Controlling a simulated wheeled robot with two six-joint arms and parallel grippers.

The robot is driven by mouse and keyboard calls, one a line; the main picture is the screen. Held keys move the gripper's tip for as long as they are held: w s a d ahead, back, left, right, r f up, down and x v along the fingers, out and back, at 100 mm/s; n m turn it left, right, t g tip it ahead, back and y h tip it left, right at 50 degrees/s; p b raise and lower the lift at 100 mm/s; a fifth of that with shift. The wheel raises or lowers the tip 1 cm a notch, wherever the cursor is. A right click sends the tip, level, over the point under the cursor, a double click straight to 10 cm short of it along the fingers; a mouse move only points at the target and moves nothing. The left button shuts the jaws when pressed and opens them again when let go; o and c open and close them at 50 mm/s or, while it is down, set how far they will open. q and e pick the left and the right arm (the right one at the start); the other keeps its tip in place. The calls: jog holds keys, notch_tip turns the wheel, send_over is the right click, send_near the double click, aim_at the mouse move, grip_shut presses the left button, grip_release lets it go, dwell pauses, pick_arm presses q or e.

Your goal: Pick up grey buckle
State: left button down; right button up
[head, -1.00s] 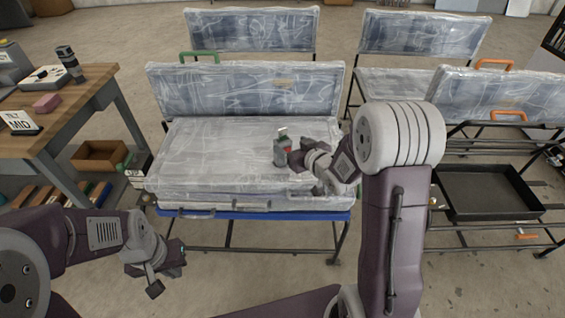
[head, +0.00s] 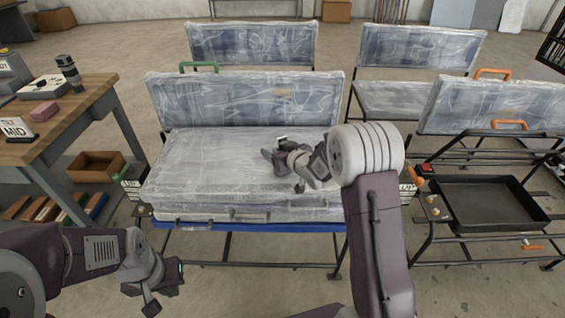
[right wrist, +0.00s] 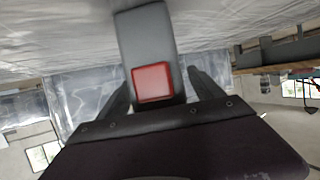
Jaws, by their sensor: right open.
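The grey buckle (right wrist: 147,45) with a red button shows in the right wrist view, against the plastic-wrapped seat. In the head view it is mostly hidden by my right gripper (head: 272,158), which is low over the seat cushion (head: 205,160). In the right wrist view the open fingers of my right gripper (right wrist: 160,84) stand on either side of the buckle's lower part; I cannot tell whether they touch it. My left gripper (head: 165,288) hangs in front of the seat at the lower left, apart from it; its jaws are unclear.
A wooden workbench (head: 75,118) stands at the left with a pink block (head: 71,107) and a MID sign. More wrapped seats (head: 250,45) stand behind. The left part of the cushion is clear.

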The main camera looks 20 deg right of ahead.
aim_at(282, 140)
jog(key=c, duration=1.6)
jog(key=shift+r+p, duration=0.35)
jog(key=shift+r, duration=0.2)
jog(key=shift+c, duration=0.2)
notch_tip(282, 140, up, 3)
jog(key=shift+r+p, duration=0.1)
jog(key=shift+p, duration=0.75)
jog(key=d+r+p, duration=0.6)
jog(key=d, duration=0.5)
jog(key=shift+s+d+r, duration=0.3)
jog(key=shift+r, duration=0.05)
